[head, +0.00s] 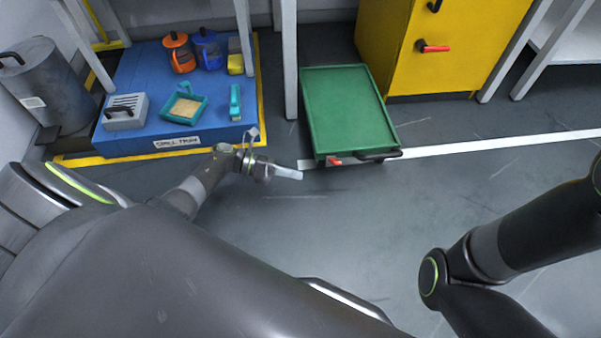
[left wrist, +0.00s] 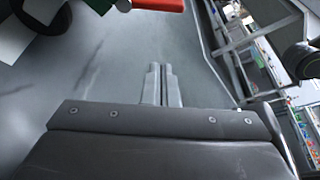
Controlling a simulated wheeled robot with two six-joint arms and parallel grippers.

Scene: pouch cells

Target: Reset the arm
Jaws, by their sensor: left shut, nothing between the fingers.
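My left gripper (head: 288,173) is out over the grey floor, between the blue spill platform and the green cart. In the left wrist view its two fingers (left wrist: 162,84) lie side by side, shut with nothing between them. My right arm comes in at the lower right of the head view, with its elbow over bare floor. My right gripper is out of the picture.
A blue platform (head: 130,82) with a labelled front holds jugs, a teal tray (head: 185,105) and a grey box. A green cart (head: 345,110) stands before a yellow cabinet (head: 430,60). A grey drum (head: 48,85) stands at left. The central floor is clear.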

